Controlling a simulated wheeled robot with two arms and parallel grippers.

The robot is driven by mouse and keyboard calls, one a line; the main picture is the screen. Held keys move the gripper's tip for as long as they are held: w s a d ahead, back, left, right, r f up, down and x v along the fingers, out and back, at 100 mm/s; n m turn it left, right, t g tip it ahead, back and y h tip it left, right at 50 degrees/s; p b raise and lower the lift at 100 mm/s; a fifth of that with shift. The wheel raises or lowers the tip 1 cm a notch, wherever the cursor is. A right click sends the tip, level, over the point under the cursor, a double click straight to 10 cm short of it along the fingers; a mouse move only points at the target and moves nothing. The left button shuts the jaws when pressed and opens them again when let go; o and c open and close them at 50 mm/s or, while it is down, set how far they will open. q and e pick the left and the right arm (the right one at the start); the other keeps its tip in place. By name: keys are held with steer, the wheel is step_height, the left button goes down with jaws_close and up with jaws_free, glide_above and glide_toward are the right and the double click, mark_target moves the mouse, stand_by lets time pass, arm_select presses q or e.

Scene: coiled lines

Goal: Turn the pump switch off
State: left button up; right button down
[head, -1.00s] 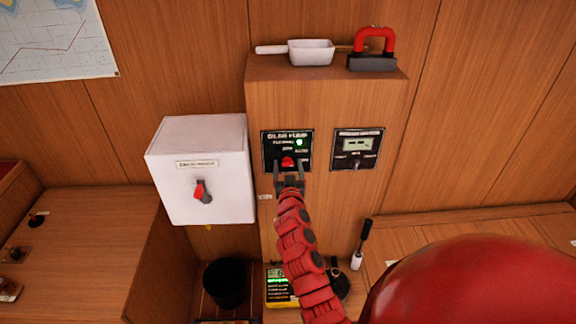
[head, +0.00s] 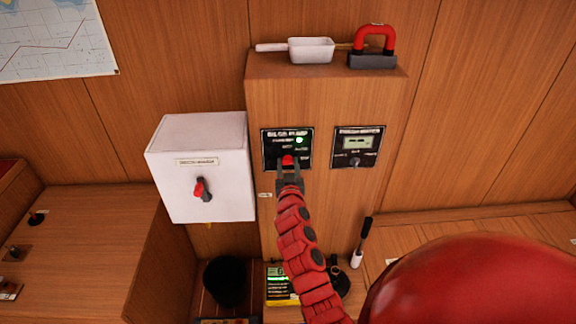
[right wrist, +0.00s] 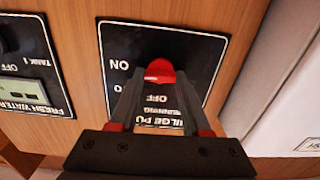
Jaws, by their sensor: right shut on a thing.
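The bilge pump panel (head: 271,140) is a black plate on the front of the wooden cabinet, with a green light (head: 299,140) lit on it. Its red switch knob (head: 287,160) is at the lower middle of the plate. The knob (right wrist: 160,70) also shows in the right wrist view, where the panel (right wrist: 205,50) appears upside down with ON and OFF lettering. My right gripper (head: 288,170) is shut on the knob from below, one finger on each side. Which setting the knob points to is unclear. My left gripper is not in view.
A fresh water panel (head: 359,147) is right of the pump panel. A white box (head: 225,170) with a red-handled switch (head: 201,189) is at the left. A white scoop (head: 312,50) and a red-handled padlock-shaped object (head: 374,58) lie on the cabinet top.

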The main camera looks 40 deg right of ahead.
steer(key=n+b, duration=0.2)
steer(key=n, duration=0.1)
steer(key=shift+a+f, duration=0.1)
steer(key=shift+f, duration=0.1)
steer(key=n+b, duration=0.1)
steer(key=n, duration=0.3)
steer(key=shift+n, duration=0.4)
steer(key=n+b, duration=0.1)
steer(key=n, duration=0.3)
steer(key=shift+w+a+n, duration=0.1)
steer(key=shift+n, duration=0.2)
steer(key=n, duration=0.5)
steer(key=shift+f, duration=0.1)
steer(key=shift+c, duration=1.8)
jaws_free()
